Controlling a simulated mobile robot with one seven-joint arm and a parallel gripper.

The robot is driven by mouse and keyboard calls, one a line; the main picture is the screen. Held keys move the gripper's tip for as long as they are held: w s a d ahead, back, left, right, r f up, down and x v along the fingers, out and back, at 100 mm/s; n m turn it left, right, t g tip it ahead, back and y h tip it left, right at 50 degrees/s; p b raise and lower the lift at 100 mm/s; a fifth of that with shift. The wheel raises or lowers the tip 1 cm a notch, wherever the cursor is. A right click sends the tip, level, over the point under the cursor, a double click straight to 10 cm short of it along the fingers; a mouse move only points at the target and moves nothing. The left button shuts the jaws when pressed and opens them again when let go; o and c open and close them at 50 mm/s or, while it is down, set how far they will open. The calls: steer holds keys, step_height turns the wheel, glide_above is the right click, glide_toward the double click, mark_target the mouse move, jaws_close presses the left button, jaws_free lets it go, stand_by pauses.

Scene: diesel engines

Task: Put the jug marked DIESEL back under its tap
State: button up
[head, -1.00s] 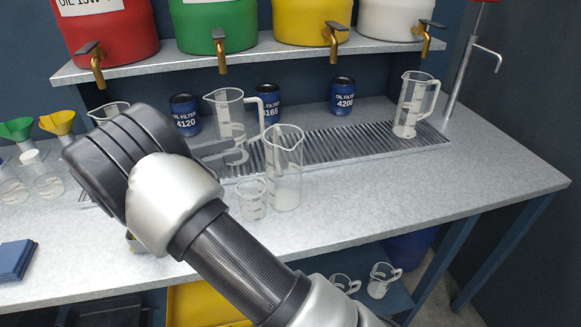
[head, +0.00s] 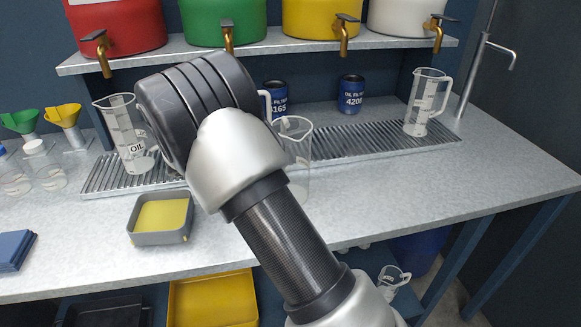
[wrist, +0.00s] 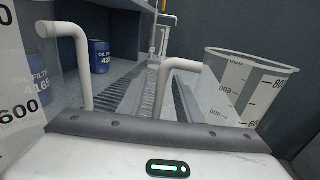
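A tall clear jug (head: 297,165) stands in front of the drip tray (head: 350,140), partly behind my arm. In the wrist view a jug with its handle toward the tray (wrist: 252,85) is close on the right. Another jug is at the left edge (wrist: 20,90) of that view; in the head view only its handle (head: 266,105) shows. A jug marked OIL (head: 125,135) stands on the tray's left part, and one (head: 425,105) under the white tank's tap. I cannot read DIESEL anywhere.
Red, green, yellow and white tanks with brass taps stand on the shelf (head: 260,55). Blue oil filters (head: 352,92) stand behind the tray. A grey box with a yellow inside (head: 160,218) sits near the front edge. The counter's right part is clear.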

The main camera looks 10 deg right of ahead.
steer(key=shift+w+d, duration=0.25)
steer(key=shift+d, duration=0.8)
jaws_close()
